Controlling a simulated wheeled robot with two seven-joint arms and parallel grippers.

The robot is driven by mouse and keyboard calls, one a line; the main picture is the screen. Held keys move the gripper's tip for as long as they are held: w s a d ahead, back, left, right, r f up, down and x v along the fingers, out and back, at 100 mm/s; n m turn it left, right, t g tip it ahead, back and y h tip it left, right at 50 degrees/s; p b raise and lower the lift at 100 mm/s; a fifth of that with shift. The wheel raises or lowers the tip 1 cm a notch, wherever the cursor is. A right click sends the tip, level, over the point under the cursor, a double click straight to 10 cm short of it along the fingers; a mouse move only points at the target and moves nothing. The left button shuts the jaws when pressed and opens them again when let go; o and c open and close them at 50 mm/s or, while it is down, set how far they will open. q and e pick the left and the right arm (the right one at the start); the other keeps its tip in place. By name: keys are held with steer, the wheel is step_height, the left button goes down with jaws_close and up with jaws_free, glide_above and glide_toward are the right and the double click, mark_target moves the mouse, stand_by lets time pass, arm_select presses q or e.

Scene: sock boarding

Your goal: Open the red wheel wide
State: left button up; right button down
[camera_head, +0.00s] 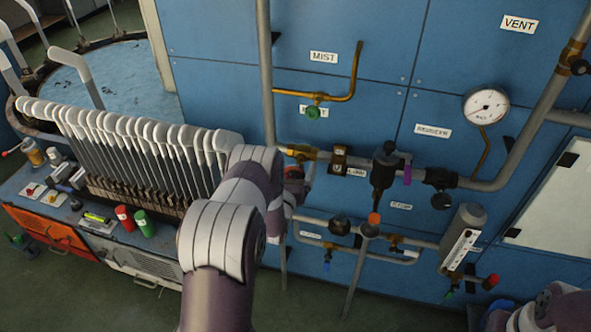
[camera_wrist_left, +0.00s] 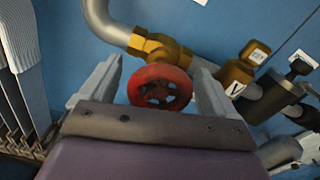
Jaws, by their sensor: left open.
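The red wheel (camera_wrist_left: 160,74) is a small round handwheel with a spoked face, mounted on a brass valve body (camera_wrist_left: 165,49). In the left wrist view it sits between the two fingers of my left gripper (camera_wrist_left: 157,85), which are apart with a gap on each side. In the head view a bit of the red wheel (camera_head: 294,173) shows behind my left wrist, and my left gripper (camera_head: 296,187) is partly hidden by my arm. Part of my right arm shows at the lower right corner; its gripper fingers do not show.
Grey pipes and other valves run along the blue panel (camera_head: 210,60). A black valve (camera_head: 384,160), a pressure gauge (camera_head: 486,106) and a green-knobbed valve (camera_head: 313,112) are nearby. A row of grey sock boards (camera_head: 130,130) stands close on the left.

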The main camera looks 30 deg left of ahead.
arm_select(q)
steer(key=shift+d, duration=0.1)
steer(key=c, duration=1)
steer(key=shift+c, duration=0.2)
